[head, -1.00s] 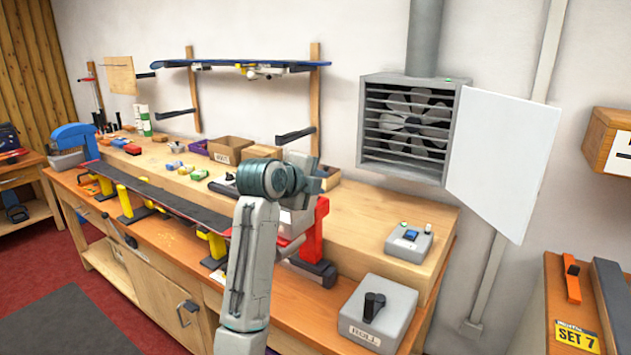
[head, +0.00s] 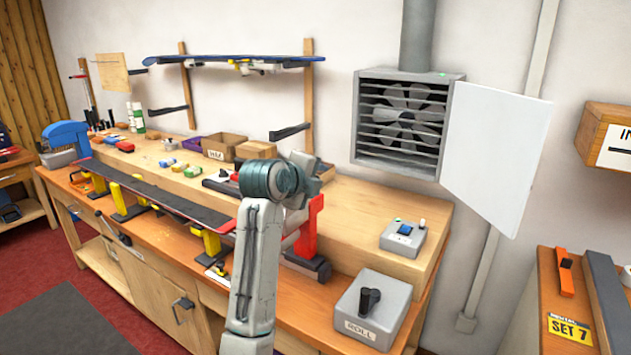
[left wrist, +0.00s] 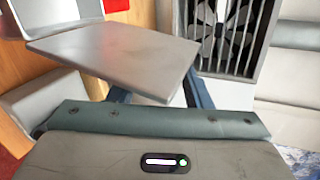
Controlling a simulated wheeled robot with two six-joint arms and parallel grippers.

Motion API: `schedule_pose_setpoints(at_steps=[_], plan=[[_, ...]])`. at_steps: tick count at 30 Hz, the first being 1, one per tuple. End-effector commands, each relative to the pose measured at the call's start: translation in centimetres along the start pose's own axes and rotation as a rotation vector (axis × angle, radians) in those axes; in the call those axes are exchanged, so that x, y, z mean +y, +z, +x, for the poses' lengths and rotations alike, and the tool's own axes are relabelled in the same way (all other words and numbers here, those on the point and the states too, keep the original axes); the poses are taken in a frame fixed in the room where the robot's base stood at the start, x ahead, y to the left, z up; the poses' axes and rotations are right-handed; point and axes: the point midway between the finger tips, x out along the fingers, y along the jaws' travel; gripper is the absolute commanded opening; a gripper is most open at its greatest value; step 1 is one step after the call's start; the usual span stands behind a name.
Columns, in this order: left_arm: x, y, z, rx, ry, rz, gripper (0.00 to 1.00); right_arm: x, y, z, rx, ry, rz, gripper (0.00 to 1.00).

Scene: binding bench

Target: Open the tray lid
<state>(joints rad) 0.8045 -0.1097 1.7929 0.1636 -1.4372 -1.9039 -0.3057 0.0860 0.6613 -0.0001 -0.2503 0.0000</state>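A flat grey metal plate (left wrist: 125,52), which looks like the tray lid, lies tilted across the left wrist view. The tray under it cannot be made out. My left gripper (left wrist: 147,90) has its two dark blue fingers apart, one at each side of the plate. The plate covers part of them, so I cannot tell whether they touch it. In the head view my left gripper (head: 308,182) is over the bench by the red clamp (head: 311,225), and my arm hides much of what is there. My right gripper is not in view.
The wooden bench (head: 345,240) carries a long board (head: 155,193) on yellow supports, a grey ROLL box (head: 372,325) and a grey switch box (head: 403,237). A fan housing (head: 398,160) with an open white door (head: 495,155) is on the wall. Several small items lie at the back.

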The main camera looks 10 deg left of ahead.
Motion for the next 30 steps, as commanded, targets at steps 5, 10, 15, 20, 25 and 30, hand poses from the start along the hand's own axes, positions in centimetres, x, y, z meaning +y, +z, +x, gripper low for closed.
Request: schedule_pose_setpoints(at_steps=[5, 10, 15, 20, 25, 30], plan=[[0.1, 0.0, 0.0, 0.001, 0.002, 0.000, 0.45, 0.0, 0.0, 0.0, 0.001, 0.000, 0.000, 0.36], [0.1, 0.0, -0.9, 0.000, -0.001, 0.000, 0.45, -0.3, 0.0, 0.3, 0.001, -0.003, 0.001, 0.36], [0.2, 0.0, -3.9, -0.002, -0.002, 0.001, 0.45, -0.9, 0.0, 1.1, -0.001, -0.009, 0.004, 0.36], [0.1, 0.0, -7.2, -0.002, -0.003, 0.002, 0.45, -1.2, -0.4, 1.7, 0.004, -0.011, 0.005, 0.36], [0.1, 0.0, -9.7, -0.001, -0.001, 0.001, 0.45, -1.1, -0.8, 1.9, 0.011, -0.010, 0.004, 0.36], [0.1, 0.0, -10.7, 0.000, 0.001, 0.000, 0.45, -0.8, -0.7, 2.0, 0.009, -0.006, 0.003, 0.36]])
